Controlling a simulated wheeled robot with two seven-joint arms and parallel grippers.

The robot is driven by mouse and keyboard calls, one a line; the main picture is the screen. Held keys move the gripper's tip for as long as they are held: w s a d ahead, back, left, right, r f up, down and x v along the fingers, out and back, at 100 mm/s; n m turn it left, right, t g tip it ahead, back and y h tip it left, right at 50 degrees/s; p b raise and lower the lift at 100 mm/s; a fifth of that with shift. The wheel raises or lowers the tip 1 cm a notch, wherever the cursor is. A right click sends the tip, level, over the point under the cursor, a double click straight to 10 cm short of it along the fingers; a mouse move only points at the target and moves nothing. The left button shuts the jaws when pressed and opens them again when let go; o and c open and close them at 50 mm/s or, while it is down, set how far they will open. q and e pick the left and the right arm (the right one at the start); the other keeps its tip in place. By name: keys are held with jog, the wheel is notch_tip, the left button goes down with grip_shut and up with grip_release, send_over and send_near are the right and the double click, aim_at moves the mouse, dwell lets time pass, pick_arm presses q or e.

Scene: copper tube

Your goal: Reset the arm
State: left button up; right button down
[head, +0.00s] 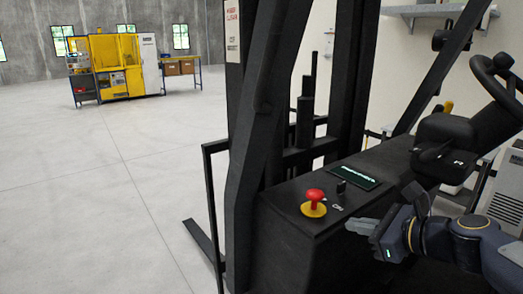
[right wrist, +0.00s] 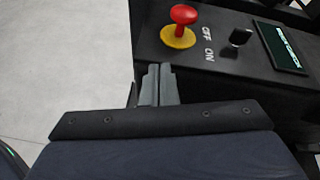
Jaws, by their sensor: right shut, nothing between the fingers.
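My right gripper (head: 362,228) is shut and empty. It is beside the black forklift console (head: 285,205), to the right of and a little below a red knob on a yellow base (head: 314,200) in the head view. In the right wrist view the closed fingers (right wrist: 158,85) point toward the console, with a gap between them and the red knob (right wrist: 183,15). My right arm (head: 450,235) comes in from the lower right. My left gripper is not in view.
A small black switch (head: 341,186) and a dark display (head: 354,178) sit on the console. The black mast (head: 262,110) rises beside it, and a steering wheel (head: 490,75) stands at right. Open grey floor lies left, with a yellow machine (head: 112,62) far back.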

jog(key=s+a+f+n+g+h, duration=0.1)
jog(key=s+a+f+n+g, duration=0.1)
jog(key=s+f+n, duration=0.5)
jog(key=s+a+f+n+g+h, duration=0.2)
jog(key=s+f+n, duration=0.5)
jog(key=s+n, duration=0.8)
jog(key=n+g, duration=0.1)
jog(key=n, duration=0.2)
jog(key=shift+s+f+g+h, duration=0.25)
jog(key=shift+f+g+h, duration=0.05)
jog(key=c, duration=2.1)
grip_release()
